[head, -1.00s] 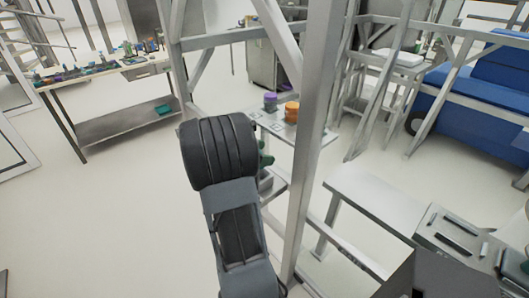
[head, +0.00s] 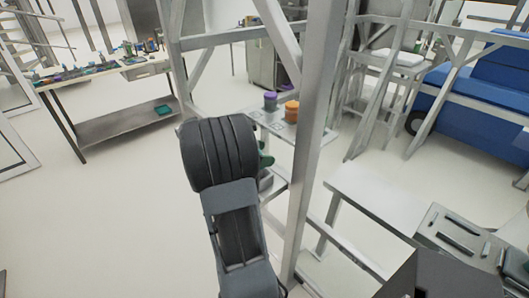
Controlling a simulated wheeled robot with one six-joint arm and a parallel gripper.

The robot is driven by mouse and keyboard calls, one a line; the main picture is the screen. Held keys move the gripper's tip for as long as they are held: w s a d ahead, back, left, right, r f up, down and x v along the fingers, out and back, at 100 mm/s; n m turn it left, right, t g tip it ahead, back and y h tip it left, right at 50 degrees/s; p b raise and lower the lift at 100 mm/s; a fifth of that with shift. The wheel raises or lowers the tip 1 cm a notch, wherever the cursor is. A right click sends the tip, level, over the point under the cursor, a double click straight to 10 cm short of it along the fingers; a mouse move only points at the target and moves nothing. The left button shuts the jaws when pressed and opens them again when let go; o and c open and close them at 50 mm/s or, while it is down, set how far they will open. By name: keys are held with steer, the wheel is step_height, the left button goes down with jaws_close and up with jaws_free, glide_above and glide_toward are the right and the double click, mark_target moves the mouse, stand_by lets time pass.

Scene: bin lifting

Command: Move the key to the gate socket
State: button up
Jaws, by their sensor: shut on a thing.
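My arm, with a dark ribbed joint at its upper end, stands in the middle of the head view. It hides what lies behind it, and my gripper's fingertips do not show. A dark green piece (head: 265,161) sticks out just right of the ribbed joint; I cannot tell whether it is the key or whether it is held. A purple cylinder (head: 270,101) and an orange cylinder (head: 292,111) stand upright on a small light table (head: 258,116) behind the arm. No key or gate socket can be made out for certain.
A grey metal frame post (head: 313,130) rises close to the right of my arm, with crossbars. A workbench (head: 120,68) with small items stands at the far left. A white bench (head: 375,197) is at right, a blue machine (head: 480,90) beyond. The left floor is clear.

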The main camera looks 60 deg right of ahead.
steer(key=shift+f+b, duration=1.2)
steer(key=shift+b, duration=0.15)
stand_by(0.3)
steer(key=o, duration=0.9)
steer(key=shift+o, duration=0.2)
steer(key=shift+r, duration=0.1)
step_height(320, 180, up, 9)
steer(key=p, duration=0.3)
steer(key=shift+p, duration=0.3)
steer(key=shift+w, duration=0.1)
stand_by(0.7)
